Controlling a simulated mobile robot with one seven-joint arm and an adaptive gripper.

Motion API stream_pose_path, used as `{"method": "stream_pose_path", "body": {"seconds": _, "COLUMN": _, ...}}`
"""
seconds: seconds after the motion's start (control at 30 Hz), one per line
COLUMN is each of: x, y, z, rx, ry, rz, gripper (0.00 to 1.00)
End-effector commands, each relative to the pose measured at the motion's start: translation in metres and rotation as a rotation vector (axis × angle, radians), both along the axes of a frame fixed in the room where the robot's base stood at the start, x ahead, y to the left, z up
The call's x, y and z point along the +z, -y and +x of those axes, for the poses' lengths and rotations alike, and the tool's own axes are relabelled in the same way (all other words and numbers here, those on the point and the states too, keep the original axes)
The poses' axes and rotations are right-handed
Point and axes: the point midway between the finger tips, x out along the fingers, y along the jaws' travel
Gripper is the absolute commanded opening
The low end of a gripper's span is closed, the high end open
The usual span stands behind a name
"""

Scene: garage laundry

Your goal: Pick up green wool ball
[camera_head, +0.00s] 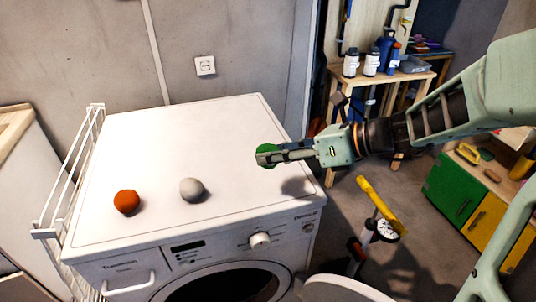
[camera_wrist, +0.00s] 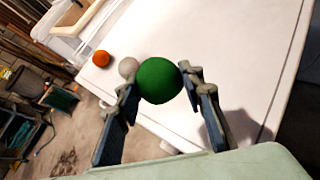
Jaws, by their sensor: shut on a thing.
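The green wool ball (camera_wrist: 159,82) sits between the two fingertips of my gripper (camera_wrist: 160,88) in the wrist view. My gripper is shut on it. In the head view the green ball (camera_head: 266,149) shows partly behind my gripper (camera_head: 270,156), above the right part of the white washing machine top (camera_head: 180,130). A shadow lies on the machine below and to the right of the gripper, and the ball looks held above the surface.
An orange-red ball (camera_head: 126,202) and a grey ball (camera_head: 192,189) rest on the machine top to the left. A wire rack (camera_head: 62,190) stands at its left side. A wooden shelf with bottles (camera_head: 372,62) and a green-yellow cabinet (camera_head: 455,190) stand to the right.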

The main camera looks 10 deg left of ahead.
Motion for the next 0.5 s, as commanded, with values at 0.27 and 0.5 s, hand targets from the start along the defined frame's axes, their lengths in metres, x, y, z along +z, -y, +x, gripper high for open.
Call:
{"method": "stream_pose_path", "body": {"seconds": 0.27, "x": 0.030, "y": 0.032, "z": -0.043, "rx": -0.004, "ry": 0.001, "rz": 0.000, "gripper": 0.13}}
{"method": "stream_pose_path", "body": {"seconds": 0.5, "x": 0.041, "y": 0.050, "z": -0.068, "rx": 0.000, "ry": 0.001, "rz": -0.001, "gripper": 0.13}}
